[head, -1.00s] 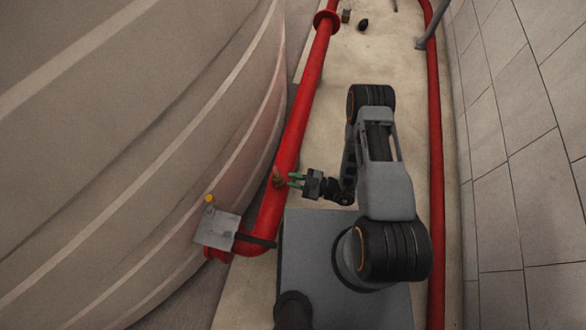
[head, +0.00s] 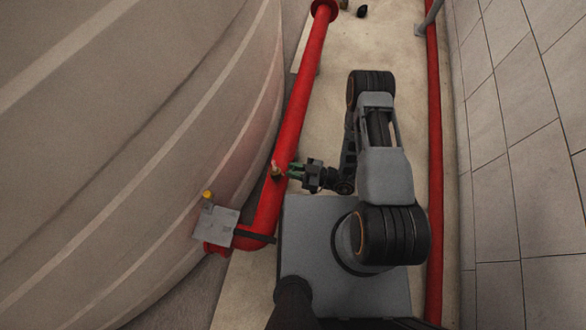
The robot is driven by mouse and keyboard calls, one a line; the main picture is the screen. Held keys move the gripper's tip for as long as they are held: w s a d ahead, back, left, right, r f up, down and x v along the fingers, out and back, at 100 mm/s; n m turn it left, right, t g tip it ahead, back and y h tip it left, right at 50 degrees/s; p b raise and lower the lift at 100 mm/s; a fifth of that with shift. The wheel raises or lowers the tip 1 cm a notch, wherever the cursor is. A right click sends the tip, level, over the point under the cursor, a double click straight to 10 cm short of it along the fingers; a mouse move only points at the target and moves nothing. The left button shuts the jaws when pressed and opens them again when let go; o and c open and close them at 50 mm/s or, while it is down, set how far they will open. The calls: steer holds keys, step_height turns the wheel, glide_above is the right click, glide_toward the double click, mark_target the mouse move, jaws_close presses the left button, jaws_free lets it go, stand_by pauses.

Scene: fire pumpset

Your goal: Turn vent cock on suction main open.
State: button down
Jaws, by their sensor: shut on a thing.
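The suction main is the red pipe (head: 297,110) running along the tank side, from the top of the head view down to a bend at lower left. The vent cock (head: 276,173) is a small brass-coloured fitting on this pipe, just above the bend. The contact is small in the picture, and the fingertips partly cover the cock, so the handle's exact angle cannot be told.
A large pale tank (head: 150,130) fills the left. A grey plate (head: 216,226) with a yellow knob (head: 207,195) stands by the pipe bend. Another red pipe (head: 434,150) runs along the tiled wall (head: 520,150) at right. Small objects lie on the floor at the top.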

steer(key=c, duration=1)
jaws_free()
steer(key=shift+f, duration=0.1)
steer(key=shift+d, duration=0.15)
steer(key=p+v, duration=0.1)
steer(key=v, duration=1.2)
steer(key=shift+s+d, duration=0.1)
steer(key=shift+d, duration=0.15)
